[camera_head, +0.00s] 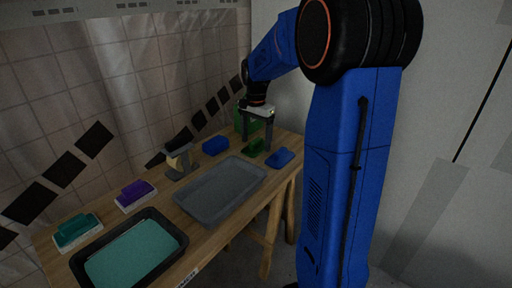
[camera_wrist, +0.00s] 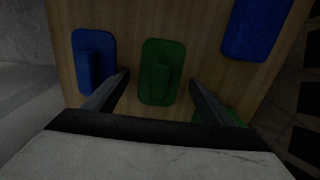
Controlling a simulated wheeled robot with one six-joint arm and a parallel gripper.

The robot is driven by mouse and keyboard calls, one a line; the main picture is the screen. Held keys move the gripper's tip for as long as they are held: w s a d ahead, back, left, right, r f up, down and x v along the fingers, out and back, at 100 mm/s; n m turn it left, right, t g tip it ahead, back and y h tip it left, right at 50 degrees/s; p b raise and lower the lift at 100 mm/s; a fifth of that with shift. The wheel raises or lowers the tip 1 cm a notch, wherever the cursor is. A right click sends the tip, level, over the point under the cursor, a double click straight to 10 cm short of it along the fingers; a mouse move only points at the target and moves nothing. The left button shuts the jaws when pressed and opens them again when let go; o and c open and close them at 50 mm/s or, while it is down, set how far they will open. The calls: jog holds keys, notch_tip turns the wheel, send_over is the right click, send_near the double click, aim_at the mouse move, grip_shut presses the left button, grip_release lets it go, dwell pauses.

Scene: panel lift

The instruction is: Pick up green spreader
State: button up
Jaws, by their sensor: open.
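The green spreader (camera_head: 254,147) lies on the wooden table near its far right end. In the wrist view the green spreader (camera_wrist: 161,72) is a rounded green plate with a raised grip, lying between and beyond my fingers. My gripper (camera_head: 257,136) is above it, pointing down. In the wrist view my gripper (camera_wrist: 158,88) is open and empty, with one finger to each side of the spreader. The fingers do not visibly touch it.
A blue spreader (camera_head: 279,157) lies close beside the green one. Another blue piece (camera_head: 215,145), a grey tray (camera_head: 212,218), a black tray with teal content (camera_head: 84,270), and purple (camera_head: 135,194) and teal (camera_head: 75,230) spreaders share the table. Another green object (camera_head: 241,123) stands behind my gripper.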

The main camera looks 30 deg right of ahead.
aim_at(256, 140)
jog(key=shift+f, duration=0.35)
jog(key=shift+c, duration=0.4)
jog(key=c, duration=1.1)
jog(key=shift+r, duration=0.15)
notch_tip(256, 140, up, 10)
jog(key=shift+f, duration=0.1)
jog(key=shift+o, duration=0.6)
